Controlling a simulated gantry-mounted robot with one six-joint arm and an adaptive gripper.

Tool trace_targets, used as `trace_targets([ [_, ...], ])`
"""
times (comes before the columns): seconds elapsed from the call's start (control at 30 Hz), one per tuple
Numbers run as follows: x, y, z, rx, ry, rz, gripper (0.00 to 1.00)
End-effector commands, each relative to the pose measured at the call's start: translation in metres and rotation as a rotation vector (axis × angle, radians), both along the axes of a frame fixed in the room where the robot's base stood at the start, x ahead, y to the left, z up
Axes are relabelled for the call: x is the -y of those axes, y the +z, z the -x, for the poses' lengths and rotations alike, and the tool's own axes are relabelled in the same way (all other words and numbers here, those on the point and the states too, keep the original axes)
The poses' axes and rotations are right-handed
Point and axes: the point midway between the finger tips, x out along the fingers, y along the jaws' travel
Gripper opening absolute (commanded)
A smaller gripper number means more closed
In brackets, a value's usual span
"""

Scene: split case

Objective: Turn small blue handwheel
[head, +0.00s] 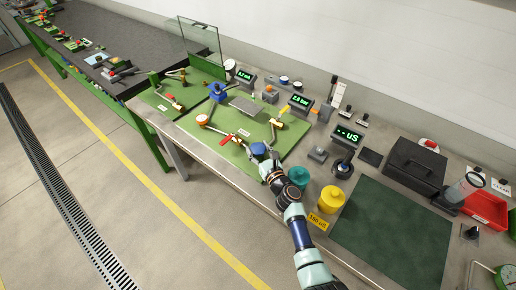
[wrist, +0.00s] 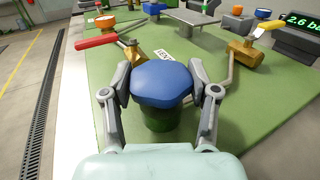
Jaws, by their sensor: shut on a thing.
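The small blue handwheel (wrist: 161,84) sits upright at the near end of the green board (wrist: 110,65) in the wrist view. My gripper (wrist: 162,92) is shut on it, with one finger against its left side and one against its right. In the head view the blue handwheel (head: 258,149) shows just beyond my gripper (head: 268,162), at the board's near right part. The stem under the handwheel is dark and mostly in shadow.
A red-handled valve (head: 228,138) and a yellow-handled valve (head: 277,122) stand on the board near the handwheel. A teal container (head: 299,176) and a yellow container (head: 331,199) stand right of my arm. The dark green mat (head: 393,229) is bare.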

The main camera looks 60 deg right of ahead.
Motion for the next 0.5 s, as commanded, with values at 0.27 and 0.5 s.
trace_targets([
  [0.27,0.0002,0.0001,0.0001,0.001,-0.001,-0.002,0.25],
  [0.5,0.0,0.0001,0.0,0.001,-0.001,-0.001,0.85],
])
